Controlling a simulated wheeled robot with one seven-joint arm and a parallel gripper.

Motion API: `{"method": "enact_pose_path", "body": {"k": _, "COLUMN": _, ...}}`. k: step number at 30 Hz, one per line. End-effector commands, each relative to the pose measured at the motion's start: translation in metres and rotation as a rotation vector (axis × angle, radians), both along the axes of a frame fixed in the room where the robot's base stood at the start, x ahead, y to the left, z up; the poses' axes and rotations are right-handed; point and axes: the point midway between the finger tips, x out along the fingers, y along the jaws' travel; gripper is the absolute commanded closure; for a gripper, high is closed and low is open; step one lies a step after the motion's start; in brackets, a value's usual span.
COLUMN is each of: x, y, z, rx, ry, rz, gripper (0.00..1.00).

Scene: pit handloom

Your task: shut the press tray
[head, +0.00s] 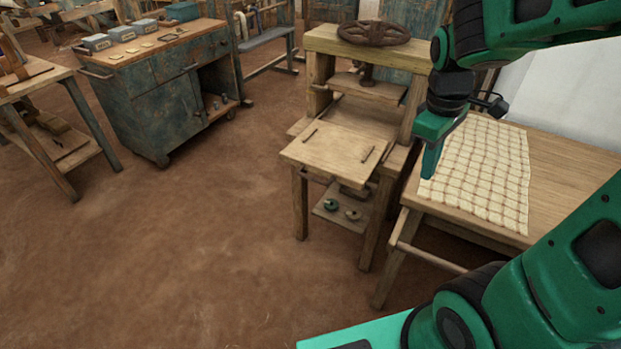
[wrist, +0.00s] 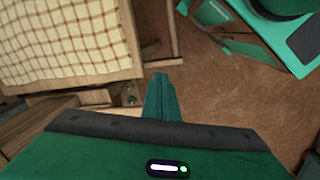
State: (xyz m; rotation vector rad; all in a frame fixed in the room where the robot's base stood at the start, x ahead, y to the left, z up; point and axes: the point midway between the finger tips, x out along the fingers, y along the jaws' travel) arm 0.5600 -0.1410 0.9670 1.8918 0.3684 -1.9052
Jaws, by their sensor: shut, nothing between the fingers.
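The press (head: 322,75) is a wooden frame with a dark handwheel (head: 374,33) on top. Its tray (head: 335,148) is a flat pale board with two small dark bars on it, and it sticks out well forward of the frame. My gripper (head: 431,172) is shut and empty, pointing down to the right of the tray, apart from it, in front of the cloth table's left edge in the picture. In the wrist view the closed fingers (wrist: 161,82) point over the brown floor. The tray cannot be made out for sure there.
A wooden table (head: 565,170) with a checked cloth (head: 480,170) stands right of the press; the cloth also fills the wrist view's upper left (wrist: 60,40). A blue-grey cabinet (head: 165,100) stands at the back left. The earth floor (head: 200,260) before the tray is clear.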

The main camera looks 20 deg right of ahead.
Motion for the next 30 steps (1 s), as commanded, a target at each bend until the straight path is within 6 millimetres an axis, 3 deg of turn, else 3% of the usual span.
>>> {"method": "enact_pose_path", "body": {"k": 3, "x": 0.047, "y": 0.033, "z": -0.011, "rx": -0.044, "ry": 0.025, "rz": 0.354, "gripper": 1.0}}
{"method": "enact_pose_path", "body": {"k": 9, "x": 0.112, "y": 0.103, "z": -0.036, "rx": -0.125, "ry": 0.071, "rz": 0.942, "gripper": 1.0}}
{"method": "enact_pose_path", "body": {"k": 13, "x": 0.144, "y": 0.158, "z": -0.057, "rx": -0.182, "ry": 0.105, "rz": 1.311, "gripper": 1.0}}
{"method": "enact_pose_path", "body": {"k": 18, "x": 0.167, "y": 0.219, "z": -0.08, "rx": -0.245, "ry": 0.143, "rz": 1.678, "gripper": 1.0}}
{"method": "enact_pose_path", "body": {"k": 24, "x": 0.175, "y": 0.248, "z": -0.093, "rx": -0.28, "ry": 0.164, "rz": 1.86, "gripper": 1.0}}
{"method": "enact_pose_path", "body": {"k": 30, "x": 0.179, "y": 0.245, "z": -0.11, "rx": -0.28, "ry": 0.168, "rz": 1.869, "gripper": 1.0}}
